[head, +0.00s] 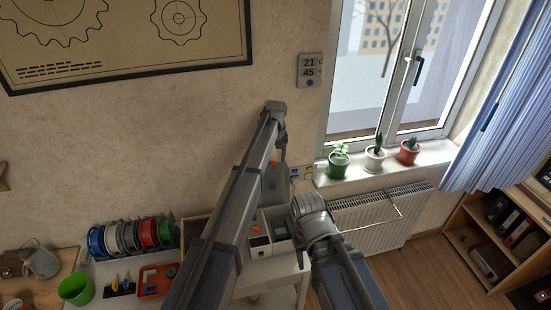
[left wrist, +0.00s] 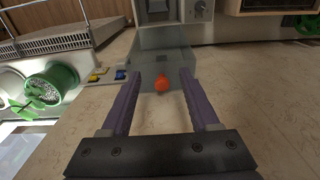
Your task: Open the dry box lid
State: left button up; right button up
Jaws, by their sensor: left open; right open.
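The dry box lid (head: 275,184) is a grey see-through panel with an orange knob (head: 273,163). It appears to stand raised against the wall above the box. In the left wrist view the lid (left wrist: 150,62) lies beyond my fingers, with the orange knob (left wrist: 162,84) showing between them. My left gripper (head: 282,139) is open, its purple fingers (left wrist: 160,75) either side of the knob with gaps on both sides. My right gripper (head: 301,258) is mostly hidden by its own wrist, low and right of the lid; its fingers are hard to make out.
Filament spools (head: 130,236) stand on the workbench at left, beside an orange tray (head: 157,281) and a green pot (head: 76,289). A white device (head: 260,247) stands below the lid. Potted plants (head: 374,158) line the windowsill above a radiator (head: 380,220).

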pick_arm(q)
notch_tip(320, 180, up, 4)
jog(key=shift+s+f+p, duration=0.1)
jog(key=shift+f+p, duration=0.15)
jog(key=shift+p, duration=0.95)
pick_arm(e)
notch_tip(320, 180, up, 4)
jog(key=shift+f, duration=0.25)
pick_arm(q)
jog(key=shift+f, duration=0.1)
pick_arm(e)
jog(key=shift+f, duration=0.1)
pick_arm(q)
jog(key=s+f+m+b, duration=0.2)
jog(key=s+f+b, duration=0.4)
jog(key=s, duration=0.8)
jog(key=s+f+m+b, duration=0.3)
jog(key=s+f+b, duration=0.3)
jog(key=s, duration=0.8)
jog(key=s+f+m+y+b, duration=0.1)
jog(key=s+f+b, duration=0.5)
jog(key=s, duration=0.8)
jog(key=shift+s+d+f+m+g, duration=0.15)
jog(key=shift+s+d+m+g, duration=0.2)
jog(key=shift+m, duration=0.35)
pick_arm(e)
notch_tip(320, 180, down, 18)
jog(key=shift+f, duration=0.2)
